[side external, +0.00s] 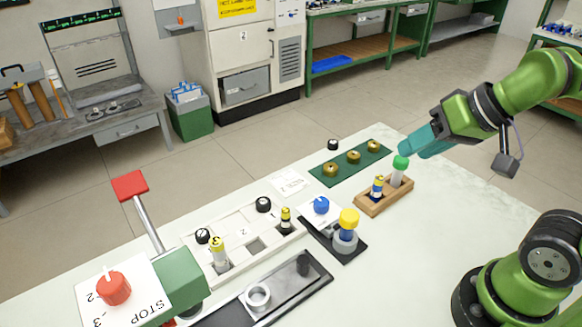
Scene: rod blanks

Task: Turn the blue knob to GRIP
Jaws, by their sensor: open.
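The blue knob (321,205) sits on a small white plate near the middle of the bench. A pale pointer mark shows on it, but the lettering around it is too small to read, so I cannot tell its setting. My gripper (407,149) has teal fingers and is up and to the right of the knob, well apart from it. It is open. Its fingertips are close to the green cap of a white rod (398,173); I cannot tell whether they touch it. The rod stands upright in a wooden rack (372,209).
A yellow-topped blue and grey piece (347,229) stands just right of the knob. A blue-and-yellow rod (377,188) shares the rack. A green mat (328,180) with brass parts lies behind. Left are a white tray (212,238), a red knob (114,288) and a red-topped lever (130,186).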

